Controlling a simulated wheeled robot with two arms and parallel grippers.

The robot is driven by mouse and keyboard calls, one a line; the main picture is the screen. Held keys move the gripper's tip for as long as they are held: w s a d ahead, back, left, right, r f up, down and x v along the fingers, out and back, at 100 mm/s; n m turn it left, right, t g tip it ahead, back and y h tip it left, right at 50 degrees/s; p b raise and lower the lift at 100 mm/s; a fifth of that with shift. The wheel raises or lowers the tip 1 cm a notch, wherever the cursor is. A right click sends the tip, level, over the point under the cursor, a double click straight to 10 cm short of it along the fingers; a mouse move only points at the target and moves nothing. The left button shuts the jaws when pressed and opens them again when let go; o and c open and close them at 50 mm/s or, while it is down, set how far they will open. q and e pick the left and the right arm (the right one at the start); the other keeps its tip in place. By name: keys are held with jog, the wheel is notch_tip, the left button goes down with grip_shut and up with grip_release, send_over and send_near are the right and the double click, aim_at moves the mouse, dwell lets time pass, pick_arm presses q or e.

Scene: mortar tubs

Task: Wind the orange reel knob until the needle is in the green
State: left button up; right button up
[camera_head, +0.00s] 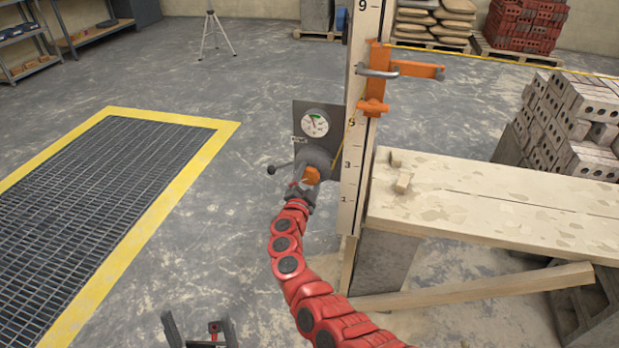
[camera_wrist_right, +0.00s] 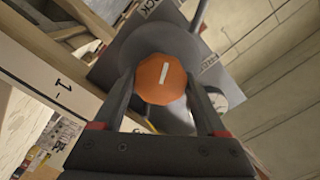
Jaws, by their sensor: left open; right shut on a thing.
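The orange reel knob (camera_head: 311,175) sits on the front of a grey reel on a dark plate beside the numbered post. In the right wrist view the knob (camera_wrist_right: 161,80) is faceted, with a tilted white line on its face. My right gripper (camera_head: 302,192) is shut on the knob, one finger on each side. The round white gauge (camera_head: 315,123) is above the reel, with a green band near its top. Its needle is too small to read surely. In the wrist view a finger partly hides the gauge (camera_wrist_right: 233,95). My left gripper (camera_head: 202,330) is open and empty at the bottom.
The numbered post (camera_head: 352,185) stands right of the reel and carries an orange clamp (camera_head: 373,85). A plank bench (camera_head: 480,195) is to its right. A dark lever (camera_head: 272,170) sticks out left of the reel. A yellow-edged floor grate (camera_head: 90,180) lies left.

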jog(key=c, duration=0.4)
jog(key=m+b, duration=0.2)
jog(key=m, duration=0.1)
jog(key=shift+d+f, duration=0.1)
jog(key=shift+f, duration=0.2)
jog(key=shift+m+b, duration=0.5)
jog(key=shift+m, duration=0.2)
jog(key=shift+r, duration=0.25)
jog(key=o, duration=1.3)
